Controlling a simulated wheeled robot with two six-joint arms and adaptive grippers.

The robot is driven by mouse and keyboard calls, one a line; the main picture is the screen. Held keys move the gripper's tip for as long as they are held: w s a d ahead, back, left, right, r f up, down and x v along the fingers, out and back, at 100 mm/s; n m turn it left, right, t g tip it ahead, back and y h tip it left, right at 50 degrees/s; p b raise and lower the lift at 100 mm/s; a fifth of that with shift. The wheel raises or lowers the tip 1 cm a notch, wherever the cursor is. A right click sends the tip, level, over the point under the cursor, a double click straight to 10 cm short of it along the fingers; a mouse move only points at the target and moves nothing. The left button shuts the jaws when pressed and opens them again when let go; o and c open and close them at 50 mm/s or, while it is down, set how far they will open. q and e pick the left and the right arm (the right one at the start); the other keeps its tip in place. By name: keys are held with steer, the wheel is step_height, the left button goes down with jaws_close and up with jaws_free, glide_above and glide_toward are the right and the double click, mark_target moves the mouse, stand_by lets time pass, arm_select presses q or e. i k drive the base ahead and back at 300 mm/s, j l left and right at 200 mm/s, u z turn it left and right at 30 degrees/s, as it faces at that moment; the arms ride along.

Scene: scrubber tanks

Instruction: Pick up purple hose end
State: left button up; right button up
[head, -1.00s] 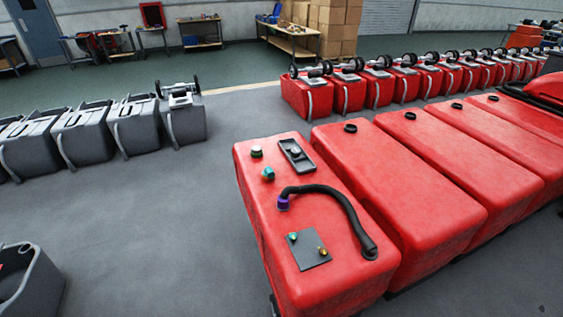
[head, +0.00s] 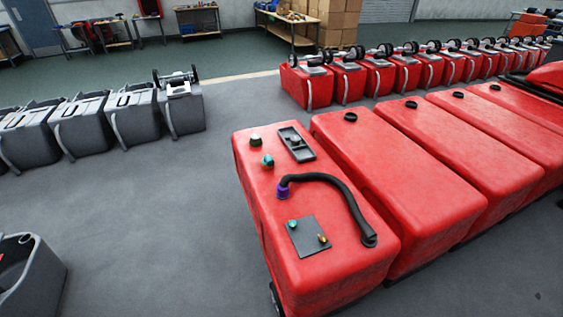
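The purple hose end (head: 283,191) is a short purple collar on the end of a black hose (head: 336,184). It lies on top of the nearest red tank (head: 262,170), near the tank's left side. The hose arches to the right and down to a black fitting (head: 369,237) near the tank's right edge. Neither of my grippers is in view. I cannot tell whether the purple end is seated on a port or only resting on the tank top.
The same tank top holds a dark plate (head: 309,236) with two small fittings, a black tray (head: 296,144), a teal cap (head: 268,160) and a dark green cap (head: 255,140). More red tanks (head: 400,180) stand close on the right.

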mark_target(283, 192)
steer(key=i+j+z, duration=0.1)
steer(key=j, duration=0.25)
steer(key=i+j, duration=0.15)
steer(key=j, duration=0.2)
steer(key=i+j+z, duration=0.15)
steer(key=j, duration=0.2)
steer(key=i+j, duration=0.1)
steer(key=j, duration=0.25)
steer(key=z, duration=0.05)
